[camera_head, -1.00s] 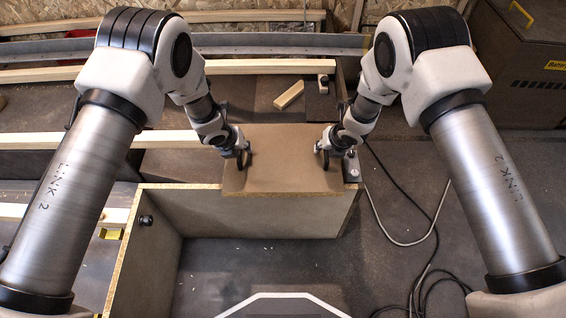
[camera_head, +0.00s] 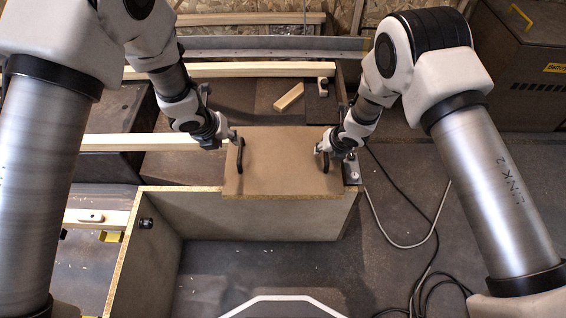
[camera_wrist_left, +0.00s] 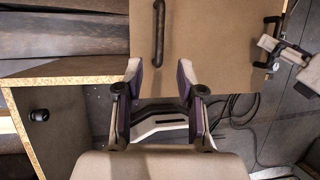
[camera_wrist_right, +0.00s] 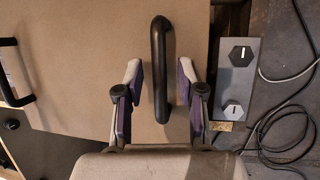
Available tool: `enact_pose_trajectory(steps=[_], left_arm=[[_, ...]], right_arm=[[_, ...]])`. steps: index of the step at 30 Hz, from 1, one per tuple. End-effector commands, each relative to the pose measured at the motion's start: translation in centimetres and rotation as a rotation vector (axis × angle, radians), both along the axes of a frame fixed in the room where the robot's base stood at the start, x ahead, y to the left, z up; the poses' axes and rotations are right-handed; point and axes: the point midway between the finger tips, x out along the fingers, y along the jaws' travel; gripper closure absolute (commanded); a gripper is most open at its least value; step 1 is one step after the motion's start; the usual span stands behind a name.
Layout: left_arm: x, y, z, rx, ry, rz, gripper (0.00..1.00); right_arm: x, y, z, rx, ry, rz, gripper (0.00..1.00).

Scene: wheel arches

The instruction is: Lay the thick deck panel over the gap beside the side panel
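The thick deck panel (camera_head: 285,165) is a brown board with two black bar handles. It lies flat, its near edge along the top of the side panel (camera_head: 270,218); the gap beneath is hidden. My left gripper (camera_head: 231,139) is open and empty, beside and clear of the left handle (camera_head: 240,157). In the left wrist view this handle (camera_wrist_left: 159,35) lies ahead of the spread fingertips (camera_wrist_left: 159,72). My right gripper (camera_head: 322,151) is at the right handle (camera_head: 326,152). In the right wrist view its fingers (camera_wrist_right: 159,75) are spread on both sides of this handle (camera_wrist_right: 159,60), apart from it.
Black and grey cables (camera_head: 410,240) lie on the floor at right. A small wooden block (camera_head: 289,96) lies behind the panel. Pale wooden rails (camera_head: 150,142) run at left.

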Motion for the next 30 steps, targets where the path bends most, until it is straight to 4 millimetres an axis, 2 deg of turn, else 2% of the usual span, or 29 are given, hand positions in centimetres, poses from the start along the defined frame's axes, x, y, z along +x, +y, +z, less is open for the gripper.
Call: enact_pose_trajectory(steps=[13, 18, 24, 25, 30], left_arm=[[0.0, 0.0, 0.0, 0.000, 0.000, 0.000, 0.62], [0.0, 0.0, 0.0, 0.000, 0.000, 0.000, 0.62], [0.0, 0.0, 0.0, 0.000, 0.000, 0.000, 0.62], [0.0, 0.0, 0.0, 0.000, 0.000, 0.000, 0.58], [0.0, 0.0, 0.0, 0.000, 0.000, 0.000, 0.00]], right_arm=[[-3.7, -1.8, 9.0, 0.000, -0.004, -0.001, 0.62], [-4.4, -2.1, 10.5, 0.000, -0.002, 0.000, 0.62], [-4.4, -2.1, 10.5, 0.000, -0.001, 0.000, 0.62], [-4.4, -2.1, 10.6, 0.000, -0.001, 0.000, 0.62], [-4.4, -2.1, 10.5, 0.000, -0.001, 0.000, 0.62]])
